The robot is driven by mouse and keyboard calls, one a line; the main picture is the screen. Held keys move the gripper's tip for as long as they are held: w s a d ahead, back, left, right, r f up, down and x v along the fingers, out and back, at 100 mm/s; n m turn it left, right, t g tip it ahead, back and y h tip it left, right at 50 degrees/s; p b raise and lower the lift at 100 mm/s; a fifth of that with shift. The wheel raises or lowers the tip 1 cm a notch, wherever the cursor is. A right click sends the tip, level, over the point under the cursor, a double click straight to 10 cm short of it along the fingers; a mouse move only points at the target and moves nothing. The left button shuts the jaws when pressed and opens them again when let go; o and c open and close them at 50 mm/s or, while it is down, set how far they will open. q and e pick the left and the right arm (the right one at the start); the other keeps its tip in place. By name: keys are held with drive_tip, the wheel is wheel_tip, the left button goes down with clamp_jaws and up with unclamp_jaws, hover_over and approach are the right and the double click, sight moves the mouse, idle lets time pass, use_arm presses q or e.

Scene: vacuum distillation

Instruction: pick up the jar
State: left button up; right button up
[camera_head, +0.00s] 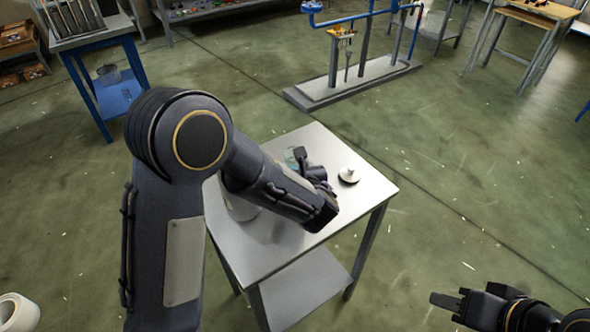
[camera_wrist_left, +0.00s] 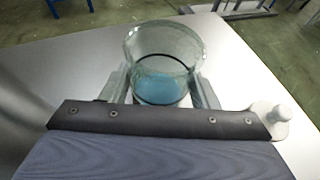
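The jar is clear glass with a wide rim and blue liquid inside. In the left wrist view the jar (camera_wrist_left: 163,50) stands between the two fingers of my left gripper (camera_wrist_left: 163,92), one on each side of it. The fingers are very close to the glass; I cannot tell whether they press on it. In the head view the jar (camera_head: 291,157) is mostly hidden behind my left gripper (camera_head: 306,161) on the small metal table. My right gripper (camera_head: 447,297) is empty, low at the right over the floor, and looks open.
A pale lid with a knob (camera_head: 348,176) lies on the metal table (camera_head: 372,190) right of the jar; it also shows in the left wrist view (camera_wrist_left: 276,118). A blue-framed stand (camera_head: 345,80) and workbenches are farther back.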

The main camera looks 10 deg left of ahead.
use_arm(q)
drive_tip(key=c, duration=0.7)
drive_tip(key=shift+r, duration=0.25)
